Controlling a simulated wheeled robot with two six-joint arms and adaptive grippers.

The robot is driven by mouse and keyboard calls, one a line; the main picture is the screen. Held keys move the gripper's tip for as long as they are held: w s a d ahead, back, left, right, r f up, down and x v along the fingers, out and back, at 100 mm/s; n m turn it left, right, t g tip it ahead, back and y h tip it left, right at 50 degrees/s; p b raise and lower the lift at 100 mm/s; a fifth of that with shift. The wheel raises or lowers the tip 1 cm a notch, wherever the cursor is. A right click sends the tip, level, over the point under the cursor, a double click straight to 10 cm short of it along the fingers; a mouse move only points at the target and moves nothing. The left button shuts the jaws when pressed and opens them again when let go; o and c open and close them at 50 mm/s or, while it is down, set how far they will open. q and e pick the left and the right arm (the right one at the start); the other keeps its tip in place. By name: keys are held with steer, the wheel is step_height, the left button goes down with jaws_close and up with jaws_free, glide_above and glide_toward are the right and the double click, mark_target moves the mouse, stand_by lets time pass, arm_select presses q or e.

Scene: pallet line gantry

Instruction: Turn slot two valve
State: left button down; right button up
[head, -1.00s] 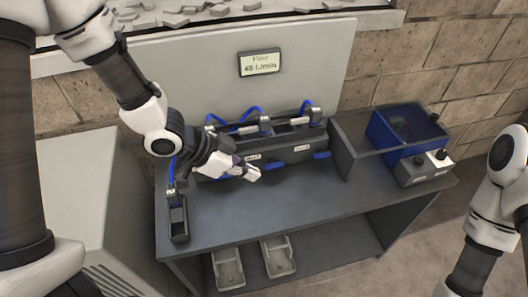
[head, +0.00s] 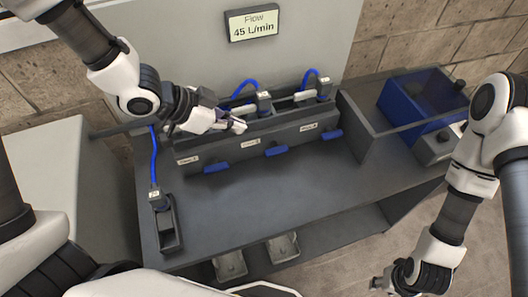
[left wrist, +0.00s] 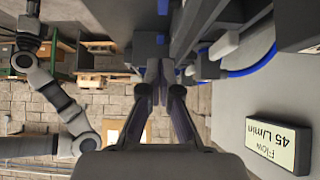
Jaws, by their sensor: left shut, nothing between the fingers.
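The dark slot rack (head: 235,160) stands on the bench against the grey panel, with three small labels on its front. Blue handles stick out below them: left (head: 217,166), middle (head: 277,150) and right (head: 329,136). The labels are too blurred to read surely. My left gripper (head: 238,126) is shut and empty, just above the rack's top edge near the middle label (head: 250,143); contact cannot be told. Its closed fingers also show in the left wrist view (left wrist: 164,82). My right gripper (head: 384,283) hangs low at the right, away from the rack; its jaws are unclear.
A display (head: 252,22) reads Flow 45 L/min. Hoses with grey connectors (head: 264,100) sit behind the rack. A separate dark holder (head: 167,225) with a blue hose stands front left. A blue bin (head: 420,100) is at right. The bench front is clear; trays (head: 230,264) lie below.

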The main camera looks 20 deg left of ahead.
arm_select(q)
steer(key=f, duration=0.2)
glide_above(265, 153)
step_height(265, 153, down, 6)
steer(key=shift+d+f, duration=0.15)
steer(key=shift+f, duration=0.05)
step_height(265, 153, down, 3)
steer(key=shift+r, duration=0.15)
steer(key=shift+f, duration=0.55)
steer(key=shift+s+a+f, duration=0.4)
steer(key=shift+a+f, duration=0.1)
steer(key=shift+f, duration=0.25)
steer(key=shift+a, duration=0.1)
